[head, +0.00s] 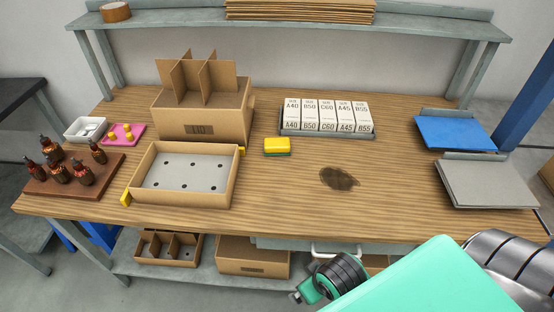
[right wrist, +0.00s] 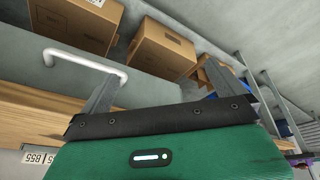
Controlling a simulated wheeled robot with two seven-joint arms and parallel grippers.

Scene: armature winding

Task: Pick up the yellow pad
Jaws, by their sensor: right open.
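The yellow pad (head: 277,145) is a small yellow block with a dark green underside. It lies flat on the wooden table, right of the open cardboard tray and left of the labelled boxes. My right gripper (right wrist: 164,74) is open and empty in the right wrist view, below the table top near a white handle. In the head view my right arm comes in at the lower right, in front of the table's front edge, well apart from the pad. The pad is not in the right wrist view. My left gripper is not in view.
Left of the pad stand a cardboard tray (head: 140,160) with yellow corner pieces and a divided box (head: 205,123). A rack of white boxes (head: 325,115) is to its right. A dark stain (head: 339,178) marks bare table. The white handle (right wrist: 85,62) is near my right fingers.

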